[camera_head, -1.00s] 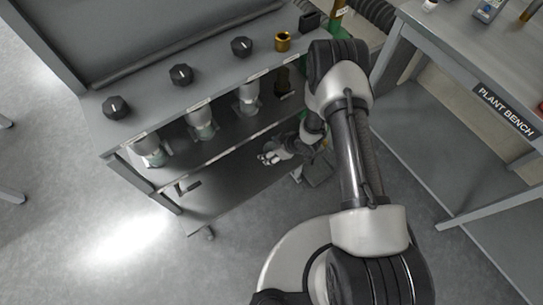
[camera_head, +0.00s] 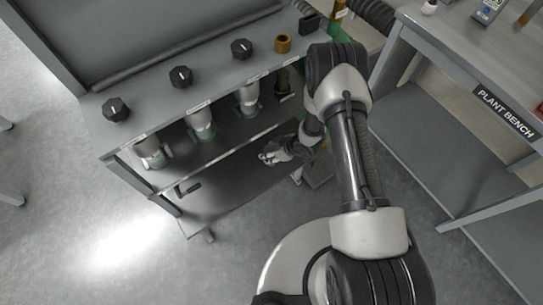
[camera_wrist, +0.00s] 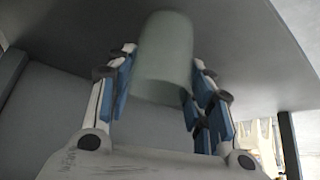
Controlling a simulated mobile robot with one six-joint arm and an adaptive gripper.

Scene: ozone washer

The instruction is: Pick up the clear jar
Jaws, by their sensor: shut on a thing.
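The clear jar (camera_wrist: 165,48) is a pale grey-green translucent cylinder in the wrist view. It sits between the two blue-padded fingers of my gripper (camera_wrist: 163,72), which is shut on it. A dark grey surface lies close behind and above the jar. In the head view, my gripper (camera_head: 268,157) is low beside the front of the grey washer bench, under its upper shelf. The held jar is too small and hidden to make out clearly there.
The grey washer bench (camera_head: 215,70) has several black knobs on top. Pale fittings with greenish lower ends (camera_head: 201,124) hang in a row beneath it. A lever handle (camera_head: 188,187) is on its front. The plant bench (camera_head: 440,65) stands right; open floor lies front left.

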